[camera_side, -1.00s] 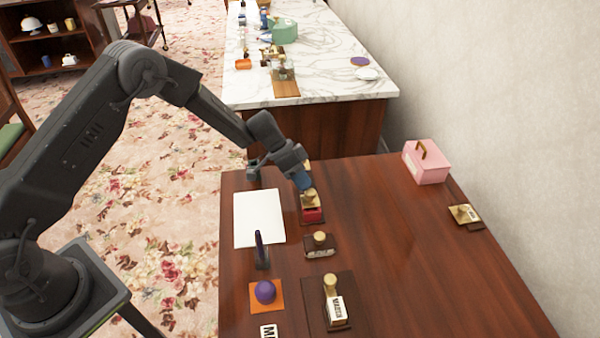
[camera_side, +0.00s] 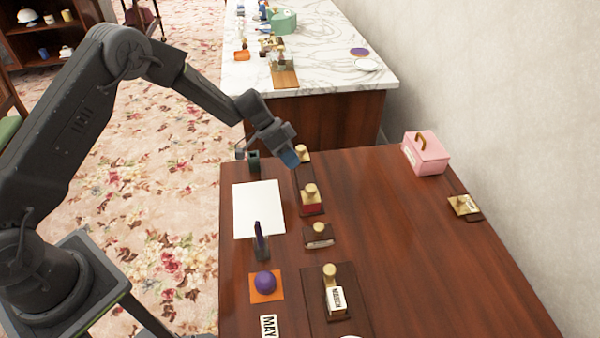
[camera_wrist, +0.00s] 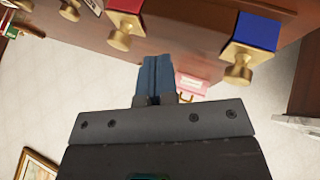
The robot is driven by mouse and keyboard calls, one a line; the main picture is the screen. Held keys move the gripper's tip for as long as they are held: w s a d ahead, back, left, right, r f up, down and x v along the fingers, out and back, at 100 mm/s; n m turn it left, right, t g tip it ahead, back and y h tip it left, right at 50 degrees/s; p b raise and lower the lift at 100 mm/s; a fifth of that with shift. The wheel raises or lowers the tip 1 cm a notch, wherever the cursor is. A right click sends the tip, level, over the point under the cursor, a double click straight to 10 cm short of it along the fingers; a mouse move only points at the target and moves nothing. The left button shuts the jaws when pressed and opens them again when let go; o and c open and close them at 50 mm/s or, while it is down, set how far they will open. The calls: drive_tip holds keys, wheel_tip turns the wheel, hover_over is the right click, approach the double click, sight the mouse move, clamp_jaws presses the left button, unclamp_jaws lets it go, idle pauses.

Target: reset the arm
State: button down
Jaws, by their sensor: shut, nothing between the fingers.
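My gripper (camera_side: 290,158) is shut and empty, above the far left part of the wooden table (camera_side: 400,260) in the side view. In the wrist view its blue fingers (camera_wrist: 155,75) are pressed together with nothing between them. Below and beside it in the side view are two brass-knobbed stamps: a red one (camera_side: 311,207) on a dark stand and one farther back (camera_side: 302,152), partly hidden by the gripper. In the wrist view a red stamp (camera_wrist: 125,6) and a blue stamp (camera_wrist: 256,32) show with brass knobs, apart from the fingers.
White paper (camera_side: 258,210), a dark upright pen holder (camera_side: 260,245), a purple ball (camera_side: 265,281) on an orange square, and more stamps (camera_side: 319,237) lie on the left half. A pink box (camera_side: 425,153) stands far right. The table's middle right is clear. A marble counter (camera_side: 330,60) stands behind.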

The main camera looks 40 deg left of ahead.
drive_tip(key=w+v, duration=0.1)
drive_tip(key=v, duration=0.6)
drive_tip(key=s+d+r+n+t+y, duration=0.1)
drive_tip(key=s+r+n+y, duration=0.2)
drive_tip(key=s+r, duration=1.35)
drive_tip(key=s+a+r+n+t+y, duration=0.1)
drive_tip(key=s+r+n+y, duration=0.1)
drive_tip(key=s, duration=0.6)
drive_tip(key=s+a+r+n+t+y, duration=0.1)
drive_tip(key=s+r+n+t+y, duration=0.1)
drive_tip(key=s, duration=0.7)
drive_tip(key=shift+s+r, duration=0.1)
